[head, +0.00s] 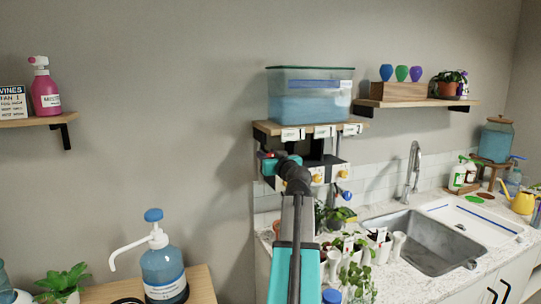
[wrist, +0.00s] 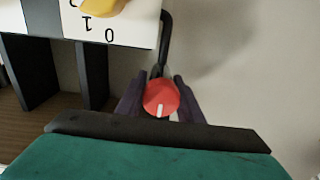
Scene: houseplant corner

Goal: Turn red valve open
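The red valve (wrist: 160,97) is a round red knob with a white pointer line, in the middle of the wrist view. The line points nearly straight down there. It sits at the end of a dark bent pipe (wrist: 165,40). My gripper (wrist: 160,100) has its dark fingers on both sides of the knob, which fills the gap between them. I cannot tell whether they press on it. In the head view my gripper (head: 272,162) is at the left end of the panel under the tank shelf, and it and my arm largely hide the valve.
A white panel (wrist: 130,30) with a yellow knob (wrist: 100,5) and printed numbers is close by, upper left in the wrist view. A blue water tank (head: 310,97) stands on the shelf above. Potted plants (head: 355,255) crowd the counter below. The wall left of the panel is bare.

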